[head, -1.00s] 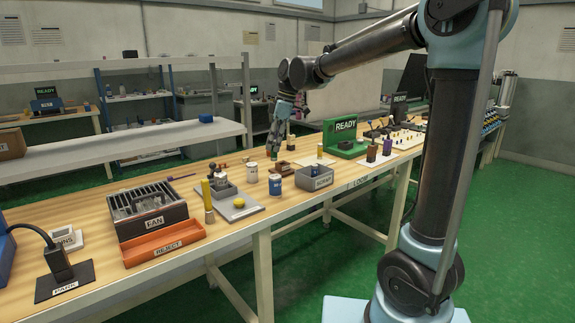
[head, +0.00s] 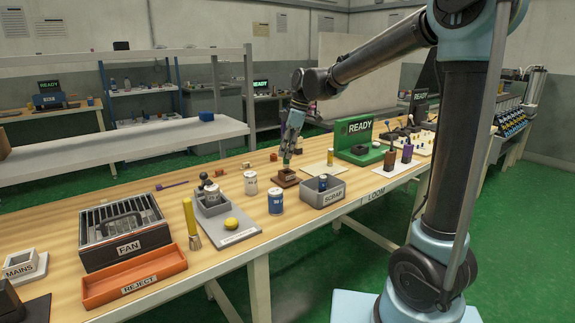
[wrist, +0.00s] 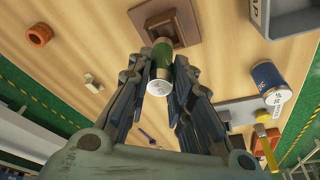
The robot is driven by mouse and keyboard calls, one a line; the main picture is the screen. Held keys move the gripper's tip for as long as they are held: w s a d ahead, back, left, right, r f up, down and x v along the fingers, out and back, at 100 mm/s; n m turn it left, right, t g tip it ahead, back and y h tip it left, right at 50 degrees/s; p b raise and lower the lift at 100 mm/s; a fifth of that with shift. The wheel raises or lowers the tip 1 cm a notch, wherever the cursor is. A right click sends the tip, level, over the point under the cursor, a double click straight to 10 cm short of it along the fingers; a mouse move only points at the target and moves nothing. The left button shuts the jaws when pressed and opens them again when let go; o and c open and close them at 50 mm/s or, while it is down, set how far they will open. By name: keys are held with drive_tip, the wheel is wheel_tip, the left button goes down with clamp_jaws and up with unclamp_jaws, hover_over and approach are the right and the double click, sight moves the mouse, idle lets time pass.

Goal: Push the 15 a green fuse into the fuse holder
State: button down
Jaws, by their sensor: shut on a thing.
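The green fuse (wrist: 162,62) is a small green cylinder with a pale end cap. My gripper (wrist: 160,76) is shut on it, with a finger on each side. In the head view the fuse (head: 286,162) hangs below my gripper (head: 289,152), roughly upright over the fuse holder. The fuse holder (head: 285,182) is a brown square block on the bench. In the wrist view the holder (wrist: 180,38) has a raised square socket and lies just beyond the fuse. I cannot tell whether the fuse touches it.
A grey SCRAP bin (head: 325,196) stands right of the holder, with a blue cylinder in it. A green READY stand (head: 358,150) is behind it. An orange ring (wrist: 39,35) lies on bare wood.

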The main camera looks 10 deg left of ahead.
sight(285, 167)
drive_tip(key=shift+f, duration=2.35)
drive_tip(key=shift+f, duration=0.1)
drive_tip(key=c, duration=1.4)
unclamp_jaws()
drive_tip(key=shift+c, duration=0.2)
drive_tip(key=s+v, duration=0.1)
drive_tip(key=v, duration=1.1)
drive_tip(key=s+d+f+m, duration=0.15)
drive_tip(key=d+m, duration=0.25)
drive_tip(key=d, duration=0.7)
drive_tip(key=s+d+f+m+t+h, duration=0.1)
drive_tip(key=s+d+f+m, duration=0.7)
drive_tip(key=d, duration=0.5)
drive_tip(key=s+d+f+m+t+h, duration=0.1)
drive_tip(key=s+d+f+m+h, duration=0.1)
drive_tip(key=s+d+f+m, duration=0.6)
drive_tip(key=s+d+f, duration=0.4)
drive_tip(key=s+d, duration=0.1)
drive_tip(key=shift+s+d+t, duration=0.25)
drive_tip(key=shift+s+t, duration=0.05)
drive_tip(key=shift+t, duration=0.1)
